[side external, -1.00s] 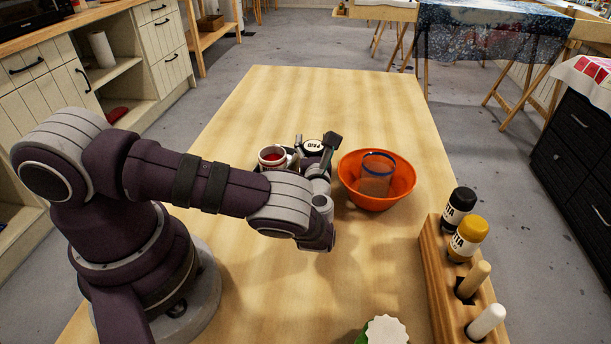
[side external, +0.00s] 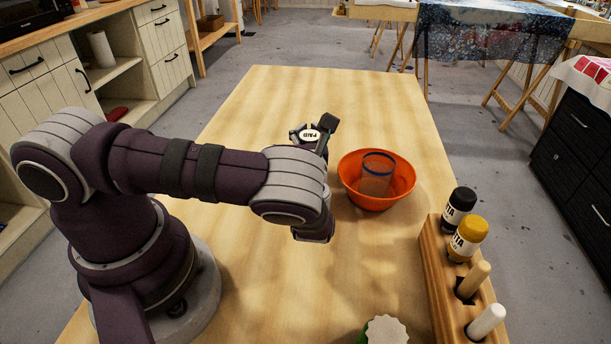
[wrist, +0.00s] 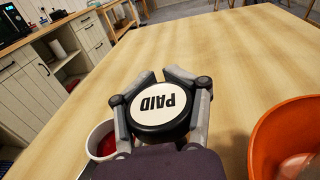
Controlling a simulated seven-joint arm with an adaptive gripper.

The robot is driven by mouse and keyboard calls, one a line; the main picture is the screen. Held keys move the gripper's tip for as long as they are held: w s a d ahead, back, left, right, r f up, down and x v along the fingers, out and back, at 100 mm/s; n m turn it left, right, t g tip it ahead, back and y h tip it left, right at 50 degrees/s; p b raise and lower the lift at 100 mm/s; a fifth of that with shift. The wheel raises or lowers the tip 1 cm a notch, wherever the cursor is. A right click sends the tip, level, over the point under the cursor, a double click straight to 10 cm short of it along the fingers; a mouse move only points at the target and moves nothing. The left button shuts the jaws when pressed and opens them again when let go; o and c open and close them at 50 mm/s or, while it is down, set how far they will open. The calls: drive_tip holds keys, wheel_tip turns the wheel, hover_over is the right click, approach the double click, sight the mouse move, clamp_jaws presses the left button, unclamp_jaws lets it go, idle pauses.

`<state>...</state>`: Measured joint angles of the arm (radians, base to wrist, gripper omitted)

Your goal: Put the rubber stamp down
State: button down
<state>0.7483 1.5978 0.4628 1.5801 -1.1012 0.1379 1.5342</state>
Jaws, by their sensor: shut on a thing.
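The rubber stamp (side external: 311,134), round and black with a white PAID label, is in my gripper (side external: 317,137) over the far half of the table. The wrist view shows the stamp (wrist: 160,104) between the two grey fingers (wrist: 162,84), its label facing the camera. My gripper is shut on it. The stamp's underside is hidden, and I cannot tell its exact height above the table.
An orange bowl (side external: 348,183) with a clear blue-rimmed cup (side external: 376,180) inside stands right of my gripper. A white cup with red contents (wrist: 103,140) shows in the wrist view. A wooden rack (side external: 433,275) holds bottles at right. Bare tabletop (side external: 330,90) lies beyond.

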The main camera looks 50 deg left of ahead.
drive_tip(key=s+d+r, duration=0.1)
drive_tip(key=s+d, duration=0.3)
drive_tip(key=s, duration=0.9)
drive_tip(key=w+r+m+t+h, duration=0.1)
drive_tip(key=w+r, duration=0.2)
drive_tip(key=w, duration=0.1)
drive_tip(key=w+r+m+t+h, duration=0.1)
drive_tip(key=w+r+t+h, duration=0.1)
drive_tip(key=w, duration=0.2)
drive_tip(key=w+r+m+t+h, duration=0.1)
drive_tip(key=w+r+m, duration=0.1)
drive_tip(key=w+r, duration=0.1)
drive_tip(key=shift+w+a+r, duration=0.15)
drive_tip(key=shift+w+r, duration=0.15)
drive_tip(key=shift+w, duration=0.5)
drive_tip(key=s+a+f+n+g+y, duration=0.1)
drive_tip(key=s+a+f, duration=0.2)
drive_tip(key=a, duration=1)
drive_tip(key=s+a+f+n+g+y, duration=0.1)
drive_tip(key=s+a+f+n+y, duration=0.15)
drive_tip(key=a, duration=1.05)
drive_tip(key=shift+m+h, duration=0.45)
drive_tip(key=f, duration=0.2)
drive_tip(key=s+f, duration=0.1)
drive_tip(key=f, duration=0.4)
drive_tip(key=shift+s+a, duration=0.15)
drive_tip(key=shift+a, duration=0.1)
drive_tip(key=shift+f, duration=0.2)
drive_tip(key=shift+c, duration=2.3)
unclamp_jaws()
